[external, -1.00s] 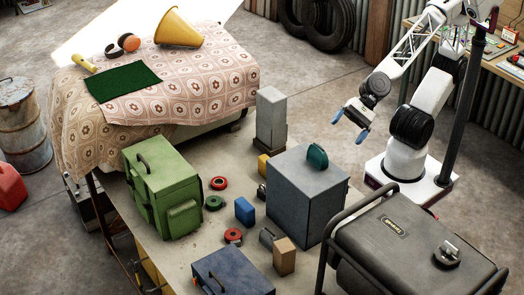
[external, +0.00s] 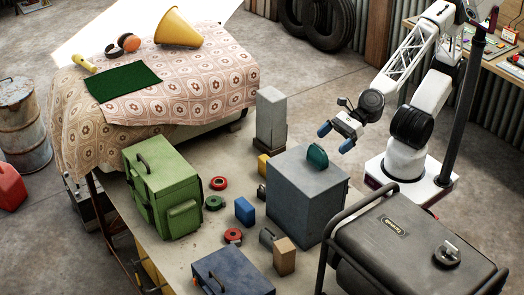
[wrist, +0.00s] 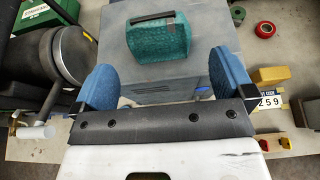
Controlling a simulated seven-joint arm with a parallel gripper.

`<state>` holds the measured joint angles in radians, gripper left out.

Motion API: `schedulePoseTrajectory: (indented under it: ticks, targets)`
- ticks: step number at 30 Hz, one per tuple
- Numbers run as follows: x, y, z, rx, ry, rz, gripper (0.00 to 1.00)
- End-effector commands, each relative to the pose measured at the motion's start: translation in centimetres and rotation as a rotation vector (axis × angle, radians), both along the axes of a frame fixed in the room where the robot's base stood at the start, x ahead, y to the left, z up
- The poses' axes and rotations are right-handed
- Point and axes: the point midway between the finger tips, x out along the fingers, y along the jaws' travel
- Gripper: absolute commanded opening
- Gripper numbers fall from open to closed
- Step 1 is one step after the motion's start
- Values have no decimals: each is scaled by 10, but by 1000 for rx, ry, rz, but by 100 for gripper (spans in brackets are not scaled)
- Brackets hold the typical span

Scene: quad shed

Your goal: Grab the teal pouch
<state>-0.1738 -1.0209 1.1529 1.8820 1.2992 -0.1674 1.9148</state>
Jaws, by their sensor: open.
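The teal pouch (external: 317,156) sits upright on top of a grey box (external: 306,190). In the wrist view the teal pouch (wrist: 159,38) has a dark strip along its top edge and lies ahead of the fingers, roughly centred between them. My gripper (external: 335,138) is open and empty, with blue fingertips, just beyond and to the right of the pouch in the external view. In the wrist view my gripper (wrist: 161,85) shows its two blue fingers wide apart, with the pouch not between them.
A green case (external: 163,187), a blue block (external: 245,211) and tape rolls stand on the bench left of the grey box. A dark generator (external: 410,235) with a tube frame stands to the right. A grey post (external: 271,118) rises behind the box.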

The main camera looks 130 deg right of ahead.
Motion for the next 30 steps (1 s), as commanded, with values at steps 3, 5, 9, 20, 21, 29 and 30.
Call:
schedulePoseTrajectory:
  ticks: [3, 5, 9, 20, 21, 29, 30]
  targets:
    - [8, 0, -3, -1, 0, 0, 100]
    - [12, 0, -6, -1, 1, 0, 100]
    - [19, 0, -8, -1, 0, 0, 100]
    - [21, 0, -9, -1, 0, 2, 100]
    - [22, 0, -10, -2, 1, 1, 100]
    - [41, 2, -18, -2, 1, 1, 100]
    - [45, 2, -21, -2, 1, 1, 100]
